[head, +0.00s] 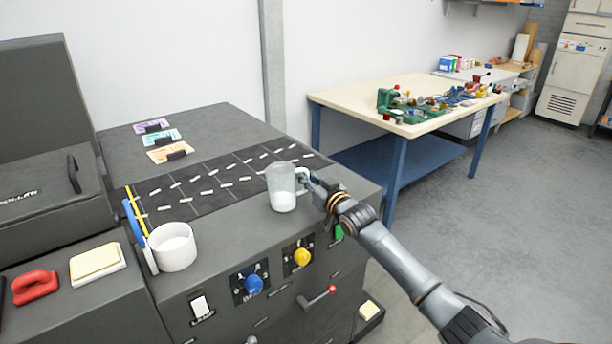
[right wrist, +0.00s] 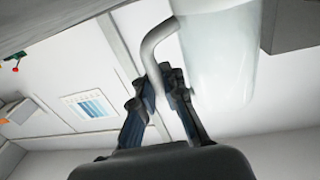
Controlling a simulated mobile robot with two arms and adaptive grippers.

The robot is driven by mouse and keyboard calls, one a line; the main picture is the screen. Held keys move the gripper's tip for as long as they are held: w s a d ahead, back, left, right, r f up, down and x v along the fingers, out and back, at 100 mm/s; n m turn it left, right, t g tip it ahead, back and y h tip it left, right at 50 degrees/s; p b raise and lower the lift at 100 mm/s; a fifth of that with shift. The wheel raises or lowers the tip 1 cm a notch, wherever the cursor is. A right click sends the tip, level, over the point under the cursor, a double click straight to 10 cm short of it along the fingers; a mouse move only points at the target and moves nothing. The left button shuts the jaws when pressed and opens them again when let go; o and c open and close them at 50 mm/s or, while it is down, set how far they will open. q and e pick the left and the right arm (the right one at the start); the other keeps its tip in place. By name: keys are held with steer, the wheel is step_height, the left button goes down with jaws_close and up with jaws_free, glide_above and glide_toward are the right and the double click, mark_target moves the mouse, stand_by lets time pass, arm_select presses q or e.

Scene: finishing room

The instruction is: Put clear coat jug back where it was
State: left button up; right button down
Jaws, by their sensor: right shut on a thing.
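The clear coat jug (head: 283,188) is a translucent jug with whitish contents low inside and a handle on its right. It is upright at the front right of the dark machine top (head: 225,232); I cannot tell whether its base touches the surface. My right gripper (head: 309,181) reaches in from the right and is shut on the jug's handle. In the right wrist view the fingers (right wrist: 160,90) close around the pale handle, with the jug body (right wrist: 222,65) beside them. My left gripper is not in view.
A white cup (head: 173,247) stands left of the jug near brushes. A black mat (head: 219,184) with small pale pieces lies behind. Blue and yellow knobs (head: 302,256) and a red-tipped lever are on the front. A cluttered workbench (head: 345,97) stands behind right.

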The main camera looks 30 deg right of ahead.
steer(key=shift+f, duration=0.2)
steer(key=c, duration=1.4)
jaws_free()
steer(key=shift+s+r, duration=0.1)
steer(key=shift+s, duration=0.05)
steer(key=s+b, duration=0.1)
steer(key=s, duration=1)
steer(key=shift+s+a, duration=0.15)
steer(key=shift+s, duration=0.25)
